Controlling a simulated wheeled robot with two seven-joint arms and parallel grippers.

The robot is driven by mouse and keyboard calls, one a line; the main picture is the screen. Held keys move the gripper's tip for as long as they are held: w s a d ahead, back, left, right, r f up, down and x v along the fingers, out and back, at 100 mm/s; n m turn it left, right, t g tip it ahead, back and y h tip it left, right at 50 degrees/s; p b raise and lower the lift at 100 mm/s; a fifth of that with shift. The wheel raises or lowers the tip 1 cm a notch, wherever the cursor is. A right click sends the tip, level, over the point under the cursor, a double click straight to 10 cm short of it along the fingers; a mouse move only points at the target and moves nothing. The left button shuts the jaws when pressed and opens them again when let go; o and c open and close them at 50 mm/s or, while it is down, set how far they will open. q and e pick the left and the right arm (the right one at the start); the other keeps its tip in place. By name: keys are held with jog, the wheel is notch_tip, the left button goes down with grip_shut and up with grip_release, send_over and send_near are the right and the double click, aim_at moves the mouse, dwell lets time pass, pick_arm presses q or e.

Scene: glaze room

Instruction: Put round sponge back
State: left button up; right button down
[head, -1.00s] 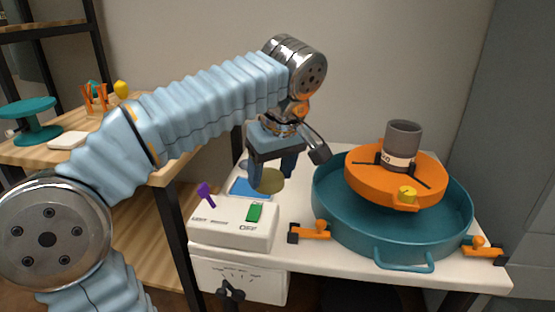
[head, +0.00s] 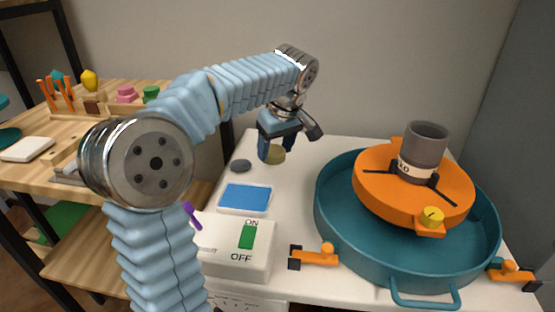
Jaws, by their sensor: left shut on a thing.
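The round sponge (head: 275,156) is a small olive-yellow disc, partly hidden by a finger. My left gripper (head: 277,150) points down over the back of the white table and is shut on the sponge. I cannot tell whether the sponge touches the table top. A flat grey disc (head: 241,166) lies on the table just left of the sponge. A blue pad in a white tray (head: 245,212) lies in front of them. My right gripper is not in view.
A teal basin (head: 335,235) with an orange wheel head (head: 375,207) and a grey pot (head: 425,150) fills the table's right side. A white switch box (head: 222,260) stands at front left. A wooden shelf (head: 40,178) with tools stands at left. Bare table lies between tray and basin.

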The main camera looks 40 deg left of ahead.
aim_at(278, 147)
pick_arm(q)
jog(key=shift+w+a+f, duration=0.25)
jog(key=shift+w+f, duration=0.2)
jog(key=shift+f, duration=0.2)
jog(key=shift+w+a+f, duration=0.2)
jog(key=shift+w+f, duration=0.25)
jog(key=shift+f, duration=0.15)
jog(key=x, duration=0.2)
jog(key=shift+w+d+f, duration=0.1)
jog(key=shift+d+f, duration=0.1)
jog(key=shift+f, duration=0.65)
jog(key=shift+f, duration=0.1)
jog(key=o, duration=0.9)
jog(key=shift+o, duration=0.2)
jog(key=p+v, duration=0.1)
jog(key=v, duration=1.1)
